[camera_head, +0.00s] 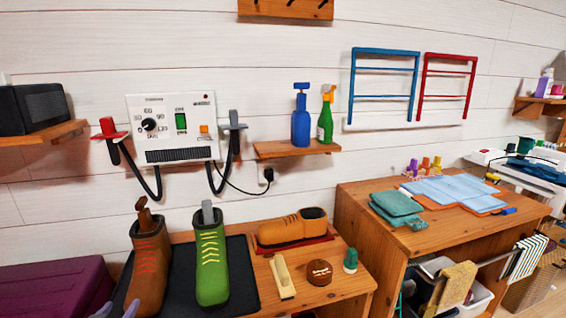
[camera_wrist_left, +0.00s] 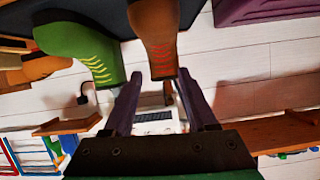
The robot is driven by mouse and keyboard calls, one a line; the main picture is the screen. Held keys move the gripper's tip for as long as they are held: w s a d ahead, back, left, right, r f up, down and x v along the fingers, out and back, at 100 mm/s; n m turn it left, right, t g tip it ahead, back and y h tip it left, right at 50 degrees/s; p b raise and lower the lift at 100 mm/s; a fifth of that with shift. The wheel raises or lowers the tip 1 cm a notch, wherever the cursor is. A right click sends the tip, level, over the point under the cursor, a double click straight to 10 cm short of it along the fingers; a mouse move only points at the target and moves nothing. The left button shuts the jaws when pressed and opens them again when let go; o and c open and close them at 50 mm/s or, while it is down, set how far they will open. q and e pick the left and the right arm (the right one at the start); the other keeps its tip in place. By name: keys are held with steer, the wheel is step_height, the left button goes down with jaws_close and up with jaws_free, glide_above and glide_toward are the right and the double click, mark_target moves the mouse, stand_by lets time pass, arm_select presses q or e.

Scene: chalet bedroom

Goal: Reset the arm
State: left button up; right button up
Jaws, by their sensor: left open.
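My left gripper (camera_head: 118,309) shows only as its fingertips at the bottom left edge in the head view, by the brown boot. In the left wrist view, my left gripper (camera_wrist_left: 160,76) is open, with its two purple-grey fingers apart. The brown boot (camera_head: 149,262) with red laces shows beyond the fingertips in the wrist view (camera_wrist_left: 156,30). Nothing visible is held between the fingers. Whether they touch the boot cannot be told. My right gripper is in neither view.
A green boot (camera_head: 211,265) stands beside the brown boot on a black mat (camera_head: 243,280). A brown shoe (camera_head: 292,229), brush (camera_head: 282,277) and round tin (camera_head: 319,271) are to the right. A purple box (camera_head: 55,290) is at left. A wall heater unit (camera_head: 172,128) hangs above.

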arm_select(q)
steer(key=s+d+f+m+g+h, duration=0.5)
steer(key=s+d+f+g, duration=0.4)
steer(key=s+d+f, duration=0.6)
step_height(320, 180, down, 19)
steer(key=s+g+p, duration=0.2)
steer(key=s+p, duration=0.1)
steer(key=p, duration=0.3)
steer(key=s+a+f+p, duration=0.1)
steer(key=s+f+p, duration=0.1)
steer(key=s+f, duration=0.2)
steer(key=s+a+f+p, duration=0.1)
steer(key=s+f, duration=0.3)
steer(key=s, duration=0.7)
steer(key=shift+a+g+p, duration=0.35)
steer(key=shift+g, duration=0.05)
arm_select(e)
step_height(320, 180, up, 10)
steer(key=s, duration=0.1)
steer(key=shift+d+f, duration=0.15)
